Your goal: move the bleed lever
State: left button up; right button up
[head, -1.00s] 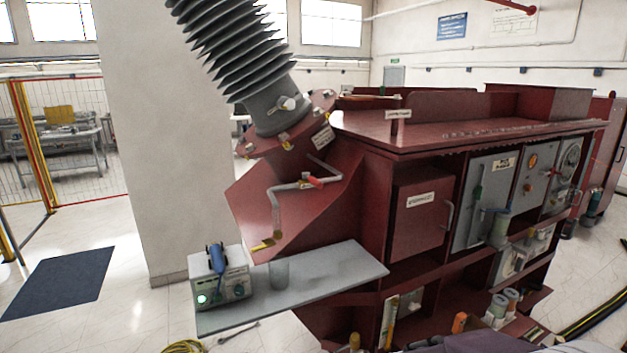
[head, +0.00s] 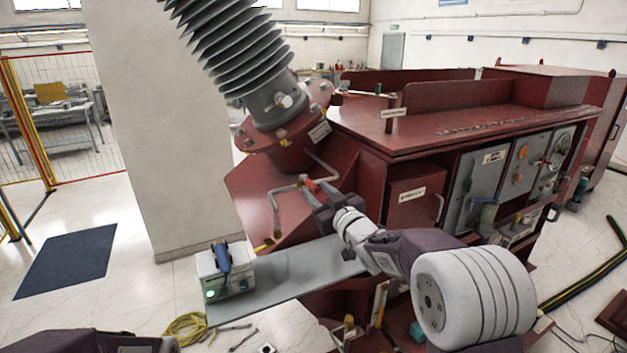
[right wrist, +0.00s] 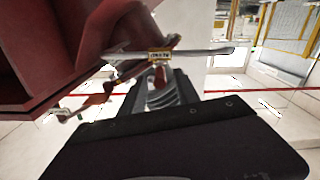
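The bleed lever (head: 311,185) is a small red handle on the thin grey bleed pipe (head: 276,203), below the ribbed bushing on the dark red transformer. My right gripper (head: 317,190) is at the lever, its fingers partly covering it in the head view. In the right wrist view the red lever (right wrist: 159,76) shows between the two separated fingers, under the grey pipe (right wrist: 205,50) and a yellow tag (right wrist: 160,56). The fingers look open; contact with the lever cannot be made out. Only part of my left arm shows at the bottom left; its gripper is out of view.
A grey shelf (head: 300,276) juts out below the pipe, with a meter box (head: 224,270) at its left end. The ribbed bushing (head: 235,55) leans above. The red cabinet (head: 415,194) stands right of the gripper. Yellow cable (head: 185,327) and tools lie on the floor.

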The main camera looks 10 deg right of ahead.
aim_at(309, 183)
jog(key=shift+p+x, duration=0.5)
jog(key=shift+x, duration=1)
jog(key=shift+c, duration=0.4)
grip_shut()
